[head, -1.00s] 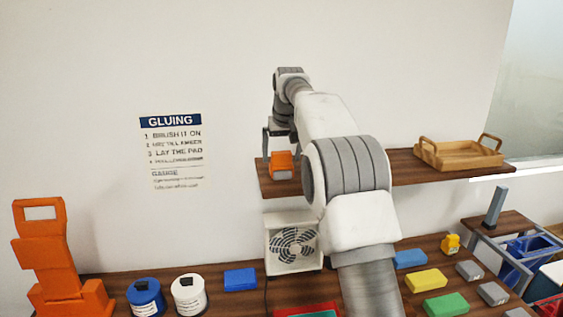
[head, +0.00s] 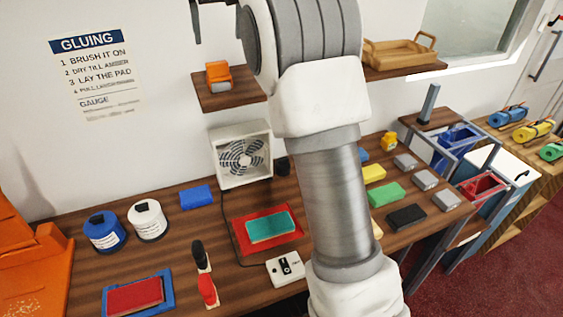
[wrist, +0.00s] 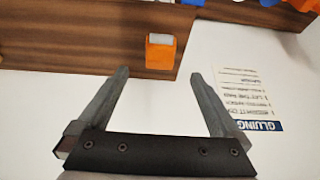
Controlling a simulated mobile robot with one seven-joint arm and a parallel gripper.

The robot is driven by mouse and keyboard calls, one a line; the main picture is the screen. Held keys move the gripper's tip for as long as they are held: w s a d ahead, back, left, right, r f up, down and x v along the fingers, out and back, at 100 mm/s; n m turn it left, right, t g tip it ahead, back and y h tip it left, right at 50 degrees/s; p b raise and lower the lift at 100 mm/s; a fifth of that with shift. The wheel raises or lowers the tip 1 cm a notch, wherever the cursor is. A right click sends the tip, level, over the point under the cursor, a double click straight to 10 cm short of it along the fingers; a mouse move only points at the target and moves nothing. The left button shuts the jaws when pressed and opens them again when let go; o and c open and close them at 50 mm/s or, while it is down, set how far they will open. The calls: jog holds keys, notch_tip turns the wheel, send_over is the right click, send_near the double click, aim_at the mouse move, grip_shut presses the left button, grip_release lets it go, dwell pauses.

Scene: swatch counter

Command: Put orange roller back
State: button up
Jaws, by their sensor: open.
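The orange roller (head: 218,75), a small orange body with a pale grey part, rests on the left part of the wall shelf (head: 236,95). In the wrist view, which is upside down, the orange roller (wrist: 160,55) sits near the shelf edge (wrist: 90,55), just beyond the fingertips. My gripper (wrist: 162,76) is open, with nothing between its fingers. The roller appears apart from both fingers. In the head view only a bit of my gripper shows at the top edge, and my arm covers the middle of the shelf.
A wooden tray (head: 398,55) stands on the shelf's right end. Below are a white fan (head: 241,155), blue and white pots, coloured blocks and a teal pad (head: 270,227) on red on the bench (head: 180,235). An orange upright object (head: 35,270) stands at left.

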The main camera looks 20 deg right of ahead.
jog(key=s+f, duration=0.1)
jog(key=s, duration=2.2)
jog(key=s+f, duration=1.3)
jog(key=s, duration=0.3)
jog(key=shift+s+t, duration=0.2)
jog(key=shift+t, duration=0.1)
